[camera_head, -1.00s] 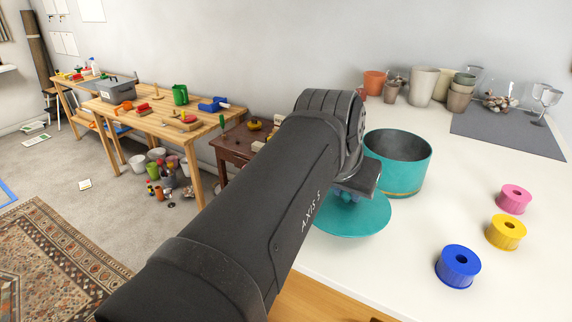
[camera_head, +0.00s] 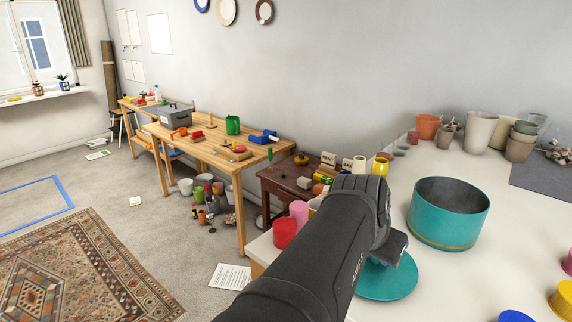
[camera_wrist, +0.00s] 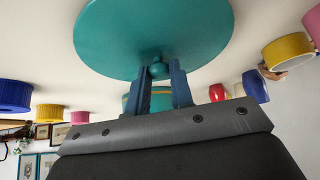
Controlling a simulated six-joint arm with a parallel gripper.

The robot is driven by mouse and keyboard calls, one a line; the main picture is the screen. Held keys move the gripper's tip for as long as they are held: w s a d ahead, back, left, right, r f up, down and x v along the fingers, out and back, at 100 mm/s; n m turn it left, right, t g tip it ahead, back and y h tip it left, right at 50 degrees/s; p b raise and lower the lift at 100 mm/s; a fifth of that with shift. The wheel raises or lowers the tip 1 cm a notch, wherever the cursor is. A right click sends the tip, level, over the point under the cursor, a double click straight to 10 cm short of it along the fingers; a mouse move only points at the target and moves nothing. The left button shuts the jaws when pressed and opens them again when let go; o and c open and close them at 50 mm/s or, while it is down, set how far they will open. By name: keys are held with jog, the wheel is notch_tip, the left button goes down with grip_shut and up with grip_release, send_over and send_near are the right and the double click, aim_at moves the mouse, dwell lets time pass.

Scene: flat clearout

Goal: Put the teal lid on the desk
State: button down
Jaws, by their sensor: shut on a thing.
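My gripper (camera_wrist: 160,72) is shut on the knob of the teal lid (camera_wrist: 150,30) in the wrist view. In the head view the lid (camera_head: 388,281) shows partly behind my wrist, level, over the white surface (camera_head: 440,285); I cannot tell its exact height. The fingers are hidden there. An open teal pot (camera_head: 447,225) with a yellow band stands on the white surface, right of the lid and apart from it in the head view. A dark wooden desk (camera_head: 285,180) with small items and little signs stands beyond my arm.
A red cup (camera_head: 285,233) and a pink one (camera_head: 299,212) stand left of my forearm. Blue, yellow and pink round pieces lie at the right edge. Grey and terracotta pots (camera_head: 480,131) stand behind. Wooden workbenches (camera_head: 215,150) with tools stand further left.

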jog(key=shift+f, duration=0.15)
jog(key=c, duration=1.3)
grip_release()
jog(key=shift+o, duration=0.2)
jog(key=shift+r, duration=0.3)
jog(key=v, duration=0.7)
jog(key=shift+s+a+r, duration=0.1)
